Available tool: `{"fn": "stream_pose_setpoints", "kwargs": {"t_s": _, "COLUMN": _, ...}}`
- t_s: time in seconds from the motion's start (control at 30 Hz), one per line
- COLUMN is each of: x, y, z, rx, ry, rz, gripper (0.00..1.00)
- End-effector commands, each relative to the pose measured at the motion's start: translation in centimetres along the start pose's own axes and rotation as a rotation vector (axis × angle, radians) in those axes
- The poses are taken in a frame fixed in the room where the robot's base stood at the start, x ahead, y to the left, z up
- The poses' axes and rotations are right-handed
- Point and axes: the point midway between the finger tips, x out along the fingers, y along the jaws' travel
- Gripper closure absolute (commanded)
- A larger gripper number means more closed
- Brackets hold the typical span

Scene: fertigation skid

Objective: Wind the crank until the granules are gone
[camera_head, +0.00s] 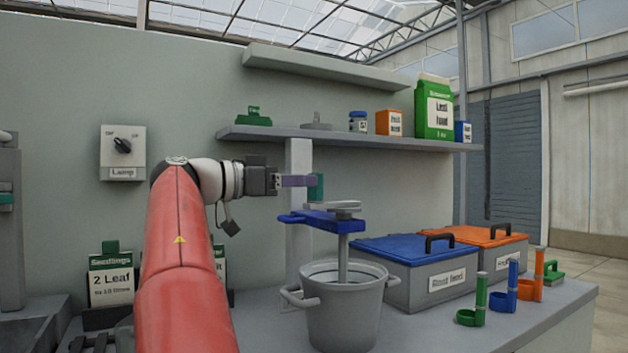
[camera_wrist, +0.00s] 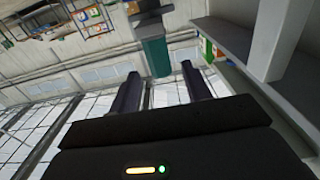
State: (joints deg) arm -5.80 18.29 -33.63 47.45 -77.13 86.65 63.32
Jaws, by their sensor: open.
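The crank (camera_head: 336,206) is a grey arm on top of a mixer, with an upright green handle (camera_head: 317,187) at its left end. Its shaft (camera_head: 343,258) runs down through a blue bracket (camera_head: 325,221) into a grey pot (camera_head: 345,318) with side handles. I cannot make out granules in the pot. My gripper (camera_head: 308,181) is open and empty, with its fingers pointing right at the green handle. In the wrist view the green handle (camera_wrist: 155,56) lies in line with the gap between the fingertips; I cannot tell whether it is between them.
Blue-lidded (camera_head: 415,247) and orange-lidded (camera_head: 470,235) bins stand right of the pot. Green (camera_head: 481,299), blue (camera_head: 512,287) and orange (camera_head: 538,275) tube-like tools stand at the front right. A shelf (camera_head: 350,139) with boxes hangs above the crank. A lamp switch (camera_head: 123,145) is on the wall.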

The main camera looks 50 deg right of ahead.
Motion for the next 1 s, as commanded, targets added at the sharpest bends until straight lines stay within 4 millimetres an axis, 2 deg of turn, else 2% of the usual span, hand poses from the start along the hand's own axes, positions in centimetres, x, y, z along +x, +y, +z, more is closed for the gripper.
{"fn": "stream_pose_setpoints", "kwargs": {"t_s": 0.1, "x": 2.0, "y": 0.0, "z": -0.1, "rx": -0.002, "ry": -0.001, "rz": 0.002, "gripper": 0.52}}
{"fn": "stream_pose_setpoints", "kwargs": {"t_s": 0.3, "x": 4.1, "y": 0.0, "z": 0.0, "rx": -0.002, "ry": 0.000, "rz": 0.001, "gripper": 0.52}}
{"fn": "stream_pose_setpoints", "kwargs": {"t_s": 0.63, "x": 4.5, "y": 0.0, "z": 0.0, "rx": -0.001, "ry": 0.000, "rz": -0.001, "gripper": 0.52}}
{"fn": "stream_pose_setpoints", "kwargs": {"t_s": 1.0, "x": 4.5, "y": -0.1, "z": 0.0, "rx": -0.002, "ry": 0.000, "rz": -0.001, "gripper": 1.00}}
